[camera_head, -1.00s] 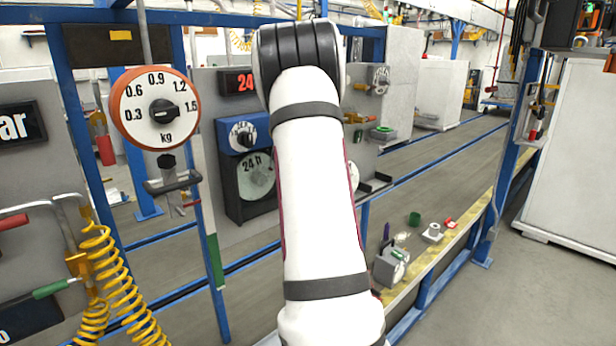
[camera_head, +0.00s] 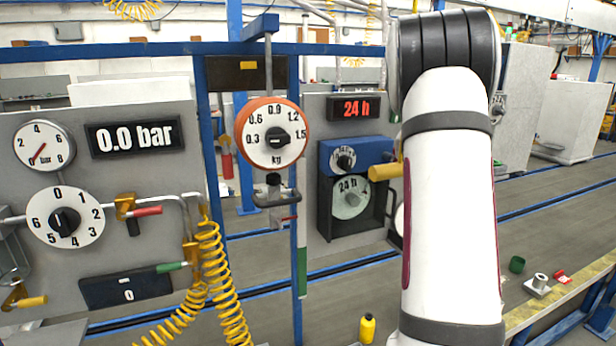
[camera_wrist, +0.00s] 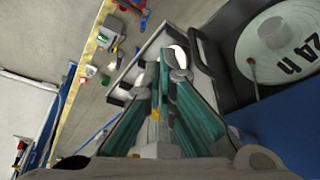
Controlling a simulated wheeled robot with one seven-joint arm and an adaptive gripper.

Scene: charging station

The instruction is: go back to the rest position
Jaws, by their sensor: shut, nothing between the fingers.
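My white arm stands upright at the right of the head view and hides my gripper there. In the wrist view my gripper (camera_wrist: 167,66) shows two teal-sided fingers with their tips together, shut and empty. Near it at the right of that view is the white 24 h dial (camera_wrist: 278,48) in its dark recess. The same 24 h dial (camera_head: 351,197) shows in the head view, left of my arm, below a blue box with a knob (camera_head: 345,161). I cannot tell whether the fingers touch the panel.
The orange-rimmed kg gauge (camera_head: 272,135), 0.0 bar display (camera_head: 134,136) and coiled yellow hose (camera_head: 217,280) are left of my arm. A yellow bottle (camera_head: 367,328) stands low in front. A green cup (camera_head: 517,264) and small parts lie at right. Blue posts and rails frame the panels.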

